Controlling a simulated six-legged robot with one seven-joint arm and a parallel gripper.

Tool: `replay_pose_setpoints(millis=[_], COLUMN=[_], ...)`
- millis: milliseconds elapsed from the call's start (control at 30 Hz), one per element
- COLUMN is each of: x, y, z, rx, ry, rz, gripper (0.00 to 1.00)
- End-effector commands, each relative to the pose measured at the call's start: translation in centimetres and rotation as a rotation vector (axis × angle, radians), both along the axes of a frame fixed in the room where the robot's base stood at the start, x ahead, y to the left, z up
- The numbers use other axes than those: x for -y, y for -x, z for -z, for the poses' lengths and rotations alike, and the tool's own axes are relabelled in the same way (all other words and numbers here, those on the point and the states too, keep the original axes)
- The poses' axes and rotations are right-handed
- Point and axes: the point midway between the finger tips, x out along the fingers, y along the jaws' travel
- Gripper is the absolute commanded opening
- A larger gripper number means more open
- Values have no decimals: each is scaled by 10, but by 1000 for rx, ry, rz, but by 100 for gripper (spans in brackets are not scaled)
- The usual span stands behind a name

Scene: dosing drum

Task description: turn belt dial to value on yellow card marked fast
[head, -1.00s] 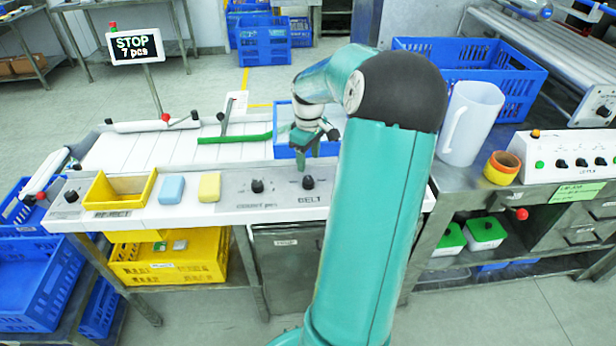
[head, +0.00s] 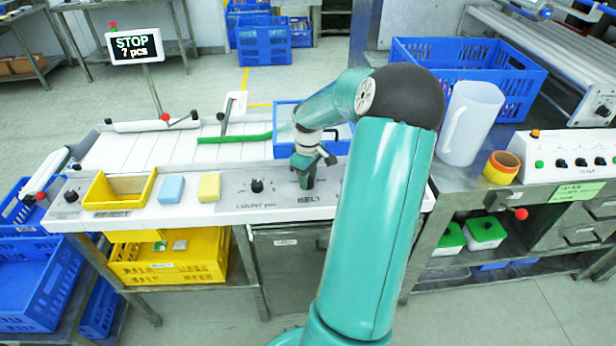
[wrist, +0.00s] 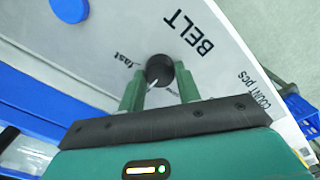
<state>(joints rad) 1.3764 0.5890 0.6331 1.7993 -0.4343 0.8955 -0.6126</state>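The belt dial (wrist: 159,70) is a round black knob with a white pointer line, on a pale panel printed "BELT" and "fast" in the wrist view. My gripper (wrist: 158,76) has its green fingers on either side of the knob, apparently open with little room to spare; contact is unclear. In the head view my gripper (head: 306,180) is over the BELT label and hides the dial. The pointer's value is too small to read. No yellow card marked fast can be made out; a yellow-green card (head: 577,192) at the right has unreadable text.
The COUNT pcs dial (head: 257,186) is left of my gripper. A yellow sponge-like block (head: 209,187), a blue block (head: 171,189) and a yellow reject bin (head: 119,188) stand farther left. A sign (head: 134,46) reads "STOP 7 pcs". A blue crate (head: 284,150) sits behind.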

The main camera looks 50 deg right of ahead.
Motion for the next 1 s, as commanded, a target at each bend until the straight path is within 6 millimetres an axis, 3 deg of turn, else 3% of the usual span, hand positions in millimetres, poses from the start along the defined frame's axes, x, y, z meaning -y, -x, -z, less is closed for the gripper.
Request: replay_pose_setpoints(millis=[467, 1000], x=[0, 0], y=[-1, -1], z=[-1, -1], rx=[0, 0], ry=[2, 3], rz=[70, 505], gripper=[10, 10])
